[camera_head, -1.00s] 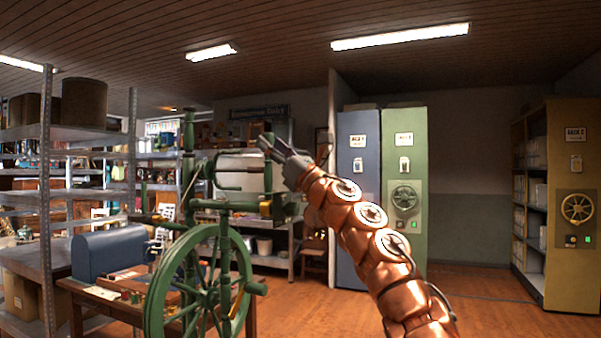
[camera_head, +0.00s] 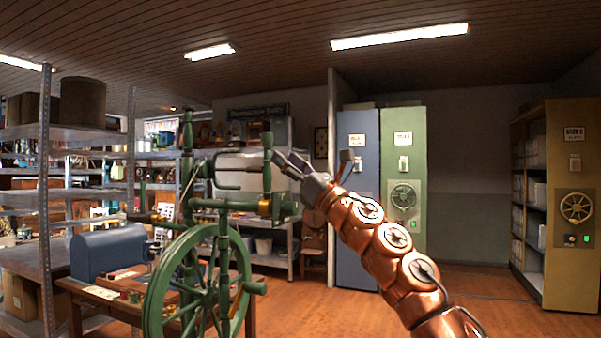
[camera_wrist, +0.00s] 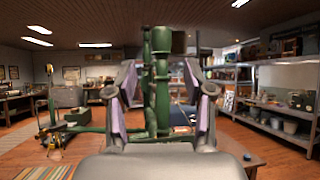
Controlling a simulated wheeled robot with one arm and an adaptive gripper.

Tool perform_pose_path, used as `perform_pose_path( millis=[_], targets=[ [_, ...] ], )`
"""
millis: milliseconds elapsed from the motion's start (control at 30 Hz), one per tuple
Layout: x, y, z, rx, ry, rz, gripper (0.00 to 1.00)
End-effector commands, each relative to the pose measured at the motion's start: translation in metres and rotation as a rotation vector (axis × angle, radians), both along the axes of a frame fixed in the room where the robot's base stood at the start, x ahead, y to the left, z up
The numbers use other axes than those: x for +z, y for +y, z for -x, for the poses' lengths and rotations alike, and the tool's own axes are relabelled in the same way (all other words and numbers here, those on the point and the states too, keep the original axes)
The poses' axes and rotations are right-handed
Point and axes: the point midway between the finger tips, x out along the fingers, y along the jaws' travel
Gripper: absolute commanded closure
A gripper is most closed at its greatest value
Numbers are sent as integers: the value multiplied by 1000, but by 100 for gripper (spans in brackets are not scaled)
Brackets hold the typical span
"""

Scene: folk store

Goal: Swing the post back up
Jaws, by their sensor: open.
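The green spinning wheel stands at left centre in the head view, with its large spoked wheel (camera_head: 197,290) low in front. Its near post (camera_head: 267,178) looks upright at the right end of the frame, and a second green post (camera_head: 187,150) stands to its left. My gripper (camera_head: 312,157) is open and empty just right of the near post. In the wrist view a turned green post (camera_wrist: 162,85) lies ahead, between the spread fingers (camera_wrist: 160,75) as seen. I cannot tell whether any finger touches it.
A table with a blue domed box (camera_head: 108,252) stands left of the wheel, beside metal shelving (camera_head: 47,190). Blue and green cabinets (camera_head: 403,170) stand behind my arm. A yellow cabinet (camera_head: 572,215) is far right. The wooden floor (camera_head: 480,300) at right is clear.

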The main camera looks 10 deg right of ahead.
Motion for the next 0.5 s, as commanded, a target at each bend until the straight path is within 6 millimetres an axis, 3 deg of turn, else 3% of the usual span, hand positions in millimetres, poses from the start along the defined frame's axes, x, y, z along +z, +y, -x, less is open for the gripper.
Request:
perform_pose_path(
  millis=[500],
  targets=[
    [-20,-21,21,-1,-1,-2,48]
  ],
)
